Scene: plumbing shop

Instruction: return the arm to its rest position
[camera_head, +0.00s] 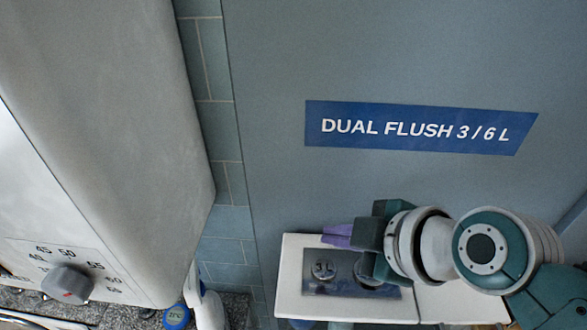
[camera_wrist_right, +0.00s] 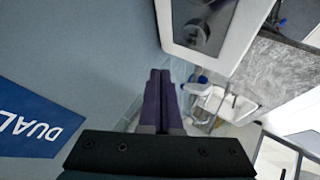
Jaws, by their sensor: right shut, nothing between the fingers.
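My right gripper (camera_head: 338,236) shows in the head view at the lower middle, in front of the white dual flush unit's grey plate (camera_head: 325,285). Its purple fingers are together and empty, pointing left. In the right wrist view the two purple fingers (camera_wrist_right: 158,100) lie side by side with nothing between them. My right arm (camera_head: 480,250) comes in from the lower right and hides part of the flush unit. The flush unit's plate also shows at the top of the right wrist view (camera_wrist_right: 200,22). My left gripper is in neither view.
A large pale tank (camera_head: 110,120) with a temperature dial (camera_head: 66,284) fills the left of the head view. A blue "DUAL FLUSH 3 / 6 L" sign (camera_head: 420,128) is on the grey wall panel. A blue round cap (camera_head: 176,316) shows at the bottom. Open space lies above the arm.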

